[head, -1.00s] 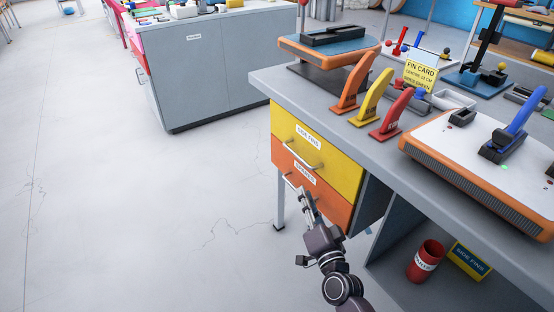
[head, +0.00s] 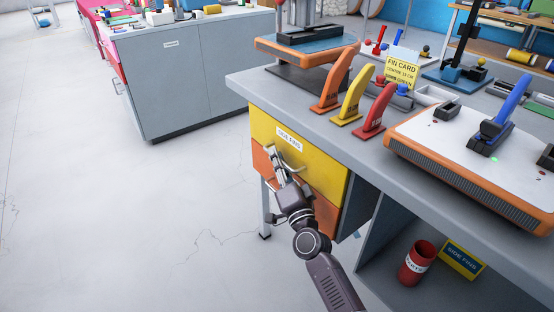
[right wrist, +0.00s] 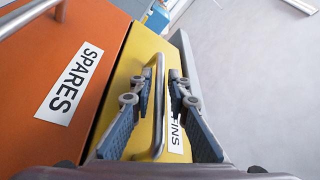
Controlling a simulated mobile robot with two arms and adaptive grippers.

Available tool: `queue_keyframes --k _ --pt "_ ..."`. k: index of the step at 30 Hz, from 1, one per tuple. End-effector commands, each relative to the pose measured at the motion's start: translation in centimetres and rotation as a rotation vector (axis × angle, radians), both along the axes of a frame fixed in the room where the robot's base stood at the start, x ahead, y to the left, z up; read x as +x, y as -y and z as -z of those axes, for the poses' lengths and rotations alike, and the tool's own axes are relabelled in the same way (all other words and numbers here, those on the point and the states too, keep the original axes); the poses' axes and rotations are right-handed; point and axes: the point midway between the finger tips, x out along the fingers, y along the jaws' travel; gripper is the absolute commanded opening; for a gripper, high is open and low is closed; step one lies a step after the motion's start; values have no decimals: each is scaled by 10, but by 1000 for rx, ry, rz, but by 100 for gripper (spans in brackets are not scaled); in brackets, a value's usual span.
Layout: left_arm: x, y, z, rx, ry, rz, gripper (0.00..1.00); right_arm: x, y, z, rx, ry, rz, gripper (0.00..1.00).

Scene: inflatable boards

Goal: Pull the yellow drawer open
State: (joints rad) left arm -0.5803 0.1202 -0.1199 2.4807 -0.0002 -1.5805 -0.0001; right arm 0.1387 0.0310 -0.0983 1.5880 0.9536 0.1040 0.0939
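The yellow drawer (head: 325,172) is the upper drawer at the left end of the grey workbench. It looks shut, flush above the orange drawer. It has a metal bar handle (head: 292,162) and a white label partly hidden in the wrist view. My right gripper (head: 277,160) is at the drawer front by this handle. In the right wrist view the yellow drawer (right wrist: 140,60) shows close up, and its handle (right wrist: 158,105) runs between the two open fingers of my right gripper (right wrist: 160,90). I cannot tell whether either finger touches it. My left gripper is not in view.
The orange drawer (right wrist: 65,45), labelled SPARES, lies below the yellow one. Orange, yellow and red fins (head: 368,112) stand on the workbench top (head: 300,105). The floor at left is clear.

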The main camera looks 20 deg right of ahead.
Motion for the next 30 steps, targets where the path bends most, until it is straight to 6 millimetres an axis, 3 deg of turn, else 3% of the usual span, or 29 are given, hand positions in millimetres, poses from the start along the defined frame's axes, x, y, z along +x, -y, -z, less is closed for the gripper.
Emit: queue_keyframes --k 7,11,24,30 --pt "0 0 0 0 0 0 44 1 0 1 0 -1 0 15" --pt "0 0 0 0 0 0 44 0 0 1 0 -1 0 0" --pt "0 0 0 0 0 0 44 0 -1 1 0 -2 -1 0" --pt "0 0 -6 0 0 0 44 -4 -14 0 2 -4 -3 0"
